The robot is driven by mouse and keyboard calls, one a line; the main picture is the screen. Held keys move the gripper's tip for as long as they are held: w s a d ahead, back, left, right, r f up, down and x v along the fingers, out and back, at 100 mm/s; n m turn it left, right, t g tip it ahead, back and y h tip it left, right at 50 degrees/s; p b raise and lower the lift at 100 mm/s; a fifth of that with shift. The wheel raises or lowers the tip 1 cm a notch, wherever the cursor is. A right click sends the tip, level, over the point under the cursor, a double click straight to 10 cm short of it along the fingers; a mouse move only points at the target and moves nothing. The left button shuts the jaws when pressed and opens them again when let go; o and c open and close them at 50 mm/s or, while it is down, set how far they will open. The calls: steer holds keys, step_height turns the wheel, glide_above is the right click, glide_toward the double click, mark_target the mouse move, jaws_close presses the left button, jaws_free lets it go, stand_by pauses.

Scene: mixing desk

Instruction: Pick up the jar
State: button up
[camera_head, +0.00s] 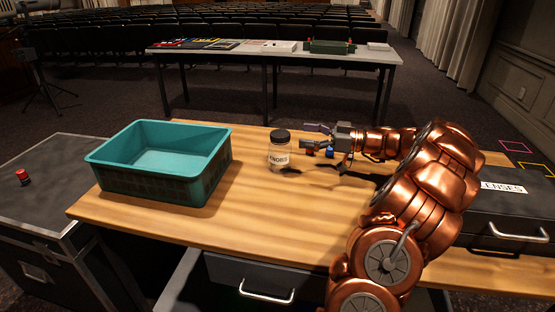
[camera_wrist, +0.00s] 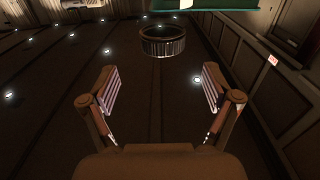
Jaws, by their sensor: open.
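The jar (camera_head: 279,158) is clear glass with a black lid and a white label that appears to read "KNOBS". It stands upright on the wooden desk, right of the teal bin. My gripper (camera_head: 312,139) is open and empty, just right of the jar at about lid height or a little above, apart from it. In the wrist view my two fingers (camera_wrist: 158,95) are spread wide with nothing between them. A dark ridged cylinder, which looks like the jar's lid (camera_wrist: 162,42), shows beyond the fingertips.
The teal bin (camera_head: 125,182) stands on the left of the desk (camera_head: 250,225). Small red (camera_head: 310,152) and blue (camera_head: 330,153) objects show beneath my gripper. A dark drawer box labelled "LENSES" (camera_head: 503,188) is at right. Desk in front of the jar is clear.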

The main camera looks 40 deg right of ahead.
mark_target(280, 133)
steer(key=shift+p+x, duration=0.45)
steer(key=shift+x, duration=3.35)
steer(key=shift+s+a+f, duration=0.15)
jaws_close()
